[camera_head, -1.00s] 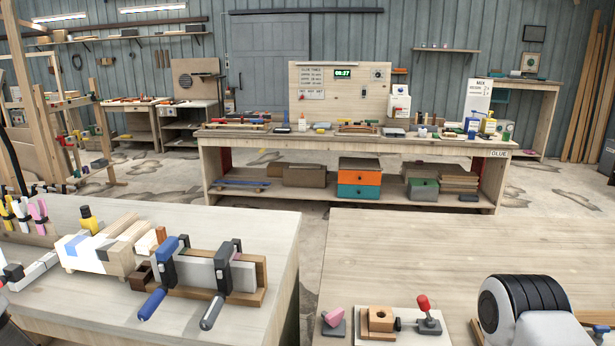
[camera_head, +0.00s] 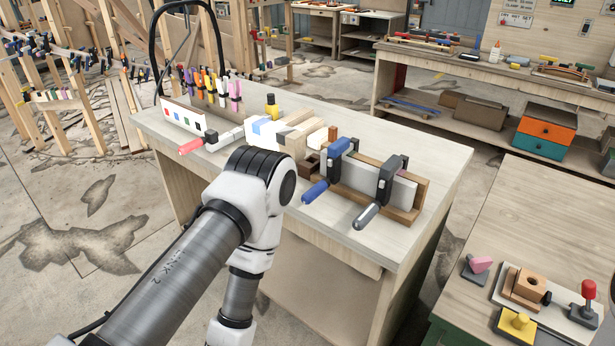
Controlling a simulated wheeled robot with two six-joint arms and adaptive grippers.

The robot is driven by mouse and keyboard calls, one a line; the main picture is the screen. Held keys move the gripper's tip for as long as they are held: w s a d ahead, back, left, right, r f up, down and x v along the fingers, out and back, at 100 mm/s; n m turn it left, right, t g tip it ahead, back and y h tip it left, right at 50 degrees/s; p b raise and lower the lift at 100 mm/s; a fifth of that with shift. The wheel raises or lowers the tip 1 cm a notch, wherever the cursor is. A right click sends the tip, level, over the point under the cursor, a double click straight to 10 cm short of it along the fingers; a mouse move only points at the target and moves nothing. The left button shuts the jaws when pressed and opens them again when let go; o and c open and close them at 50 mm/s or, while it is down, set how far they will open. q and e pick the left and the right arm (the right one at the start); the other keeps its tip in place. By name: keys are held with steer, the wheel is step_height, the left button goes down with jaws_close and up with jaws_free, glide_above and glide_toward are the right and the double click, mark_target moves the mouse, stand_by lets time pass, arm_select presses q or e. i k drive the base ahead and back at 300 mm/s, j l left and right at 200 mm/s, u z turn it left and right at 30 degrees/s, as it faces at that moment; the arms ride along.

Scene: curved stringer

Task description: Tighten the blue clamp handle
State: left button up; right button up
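The blue clamp handle (camera_head: 316,191) sticks out toward me, low and to the left, from a dark clamp (camera_head: 338,160) on the left table. That clamp and a second clamp with a grey handle (camera_head: 366,215) grip a pale board (camera_head: 370,183) against a wooden block (camera_head: 421,197). My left arm comes in from the bottom left. Its elbow is just left of the blue handle in the picture, and its lower link points down out of frame. Neither gripper shows.
The right table (camera_head: 540,205) holds small fixtures. A gap separates the tables.

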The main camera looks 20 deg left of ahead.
mark_target(316, 190)
steer(key=u, duration=0.8)
